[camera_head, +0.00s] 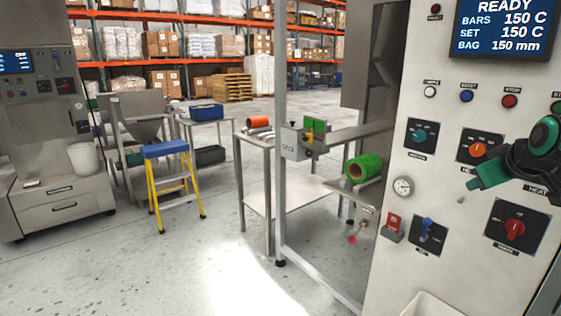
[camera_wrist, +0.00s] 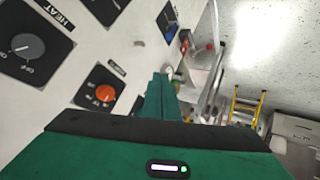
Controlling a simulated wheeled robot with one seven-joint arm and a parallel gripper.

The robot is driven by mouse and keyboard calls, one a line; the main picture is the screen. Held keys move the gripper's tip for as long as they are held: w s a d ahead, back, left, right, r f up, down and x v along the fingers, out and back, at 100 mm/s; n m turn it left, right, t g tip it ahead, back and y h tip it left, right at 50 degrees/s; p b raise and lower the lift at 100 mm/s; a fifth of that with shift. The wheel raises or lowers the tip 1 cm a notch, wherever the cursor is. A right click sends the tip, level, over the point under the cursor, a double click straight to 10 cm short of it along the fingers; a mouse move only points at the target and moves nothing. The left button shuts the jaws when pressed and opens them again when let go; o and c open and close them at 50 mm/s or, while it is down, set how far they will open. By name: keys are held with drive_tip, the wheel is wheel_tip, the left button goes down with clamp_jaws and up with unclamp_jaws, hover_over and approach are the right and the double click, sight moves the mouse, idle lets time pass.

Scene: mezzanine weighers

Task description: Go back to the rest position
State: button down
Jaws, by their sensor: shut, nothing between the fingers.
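My gripper (camera_head: 474,184) has green fingers and is at the right of the head view, in front of the machine's white control panel (camera_head: 459,200). Its fingers point left and are shut with nothing between them. In the wrist view the shut green fingers (camera_wrist: 162,97) stand at the middle, with the panel to the left. The fingers look apart from the panel's knobs, though the exact gap to the panel cannot be told. My wrist partly hides the panel's heat label and the knob there.
The panel has an orange-centred knob (camera_head: 478,150), a teal knob (camera_head: 420,134), a red main switch (camera_head: 515,228), a gauge (camera_head: 403,187) and a blue toggle (camera_head: 428,231). A metal post (camera_head: 280,130) and a green roll (camera_head: 364,167) are left of it. A yellow-legged step stool (camera_head: 174,184) stands on open floor.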

drive_tip(key=s+a+f+m+g, duration=0.2)
drive_tip(key=s+f, duration=0.3)
drive_tip(key=s, duration=0.5)
drive_tip(key=s+a+f+m+g+y, duration=0.1)
drive_tip(key=s+a+f+m+g, duration=0.2)
drive_tip(key=s, duration=0.7)
drive_tip(key=s+a+f+m+g+y, duration=0.1)
drive_tip(key=s+f+g, duration=0.4)
drive_tip(key=s, duration=0.5)
wheel_tip(320, 180, down, 3)
drive_tip(key=a+m, duration=0.1)
drive_tip(key=m, duration=0.1)
drive_tip(key=shift+s+a+r+m, duration=0.15)
drive_tip(key=shift+m, duration=0.25)
drive_tip(key=shift+w+f, duration=0.25)
drive_tip(key=shift+w, duration=0.4)
